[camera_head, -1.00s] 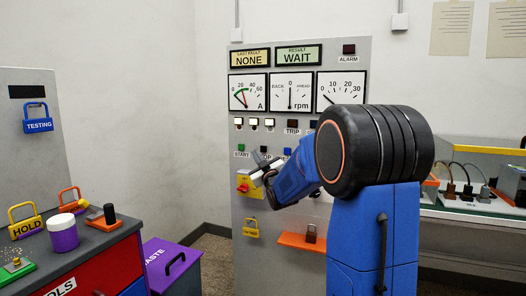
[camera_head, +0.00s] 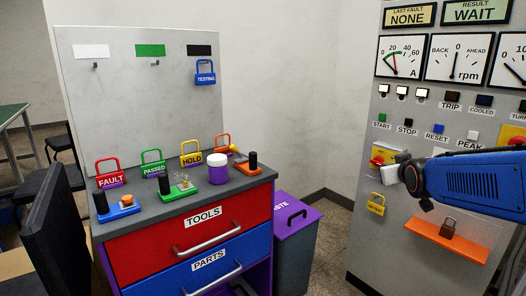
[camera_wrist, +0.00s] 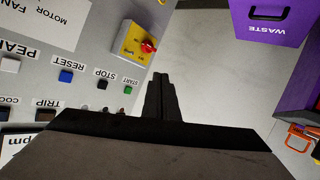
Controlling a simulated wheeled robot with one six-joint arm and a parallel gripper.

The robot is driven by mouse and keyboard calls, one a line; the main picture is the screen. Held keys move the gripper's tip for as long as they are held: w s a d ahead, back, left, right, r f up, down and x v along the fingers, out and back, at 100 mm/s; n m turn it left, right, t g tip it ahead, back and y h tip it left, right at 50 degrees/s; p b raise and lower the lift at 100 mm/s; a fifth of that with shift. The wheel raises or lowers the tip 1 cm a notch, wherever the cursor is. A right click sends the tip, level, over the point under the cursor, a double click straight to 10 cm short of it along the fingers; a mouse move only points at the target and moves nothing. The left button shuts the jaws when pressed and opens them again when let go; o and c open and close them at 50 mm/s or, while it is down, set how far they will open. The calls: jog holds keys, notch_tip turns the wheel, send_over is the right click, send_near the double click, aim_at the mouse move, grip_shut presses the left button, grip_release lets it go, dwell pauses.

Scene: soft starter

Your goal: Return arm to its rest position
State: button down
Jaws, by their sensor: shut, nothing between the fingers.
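My gripper (camera_head: 400,172) is at the right in the head view, at the end of my blue arm. It is in front of the grey control panel (camera_head: 360,240), near the yellow switch box with a red knob (camera_head: 377,160). In the wrist view my gripper (camera_wrist: 160,78) shows with its two dark fingers together and nothing between them. The yellow box (camera_wrist: 135,42) is beyond the fingers to the left there. Only the forearm end of my arm shows in the head view; the rest is out of frame.
A purple-lidded waste bin (camera_head: 290,215) stands left of the panel. A tool cabinet (camera_head: 150,245) holds several coloured padlock signs and a white-lidded jar (camera_head: 217,165).

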jog(key=s+a+f+g, duration=0.3)
jog(key=s+f, duration=0.2)
jog(key=s, duration=0.6)
jog(key=s+a+f+g+y, duration=0.1)
jog(key=s+a+f+g, duration=0.2)
jog(key=s, duration=0.9)
jog(key=s+a+f+m+g+y, duration=0.1)
jog(key=s+a+f+g, duration=0.2)
jog(key=s+f, duration=0.4)
jog(key=s+a, duration=0.1)
jog(key=s, duration=0.3)
jog(key=shift+s+a+f, duration=0.25)
jog(key=shift+a+f, duration=0.05)
jog(key=shift+f, duration=0.05)
jog(key=c, duration=2.4)
grip_release()
jog(key=shift+c, duration=0.2)
